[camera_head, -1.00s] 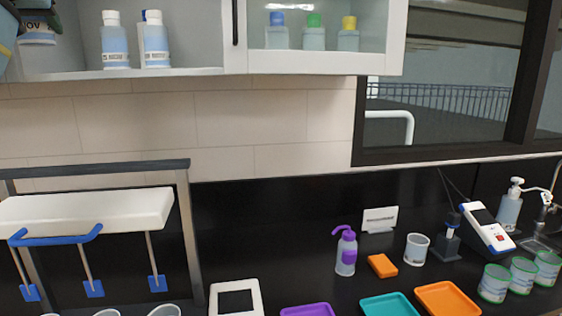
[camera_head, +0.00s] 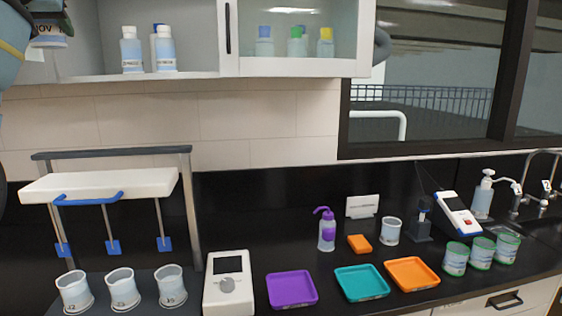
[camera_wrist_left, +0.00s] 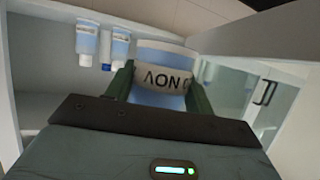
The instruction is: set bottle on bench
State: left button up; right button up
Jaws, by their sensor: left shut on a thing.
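My left gripper (camera_head: 45,8) is at the top left of the head view, in front of the open wall cabinet. It is shut on a bottle (camera_head: 48,42) with a pale blue body and a white label with dark letters. In the left wrist view the bottle (camera_wrist_left: 160,58) sits between the two fingers of the gripper (camera_wrist_left: 160,90), its letters upside down. The bottle's far end is hidden. The black bench (camera_head: 327,290) lies well below, at the bottom of the head view. My right gripper does not show.
Shelf bottles (camera_head: 132,50) stand in the cabinet. A white rack (camera_head: 100,187) with blue-ended rods stands above cups (camera_head: 122,288). A white device (camera_head: 229,285), purple tray (camera_head: 291,288), teal tray (camera_head: 362,282), orange tray (camera_head: 411,273) and green-rimmed jars (camera_head: 482,250) crowd the bench.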

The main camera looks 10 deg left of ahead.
pick_arm(q)
jog(key=s+d+f+m+h, duration=0.2)
jog(key=d+f, duration=0.7)
jog(key=f, duration=0.9)
jog(key=s+d+f+m+t+h, duration=0.1)
jog(key=d+f, duration=0.8)
jog(key=f, duration=1)
jog(key=s+d+f+m+h, duration=0.2)
jog(key=s+d+f, duration=0.3)
jog(key=d+f, duration=0.5)
notch_tip(320, 180, down, 8)
jog(key=shift+f+m+t+h, duration=0.15)
jog(key=shift+m+t+h, duration=0.25)
jog(key=shift+h, duration=0.4)
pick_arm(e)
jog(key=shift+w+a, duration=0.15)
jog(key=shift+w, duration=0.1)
pick_arm(q)
jog(key=shift+d, duration=0.1)
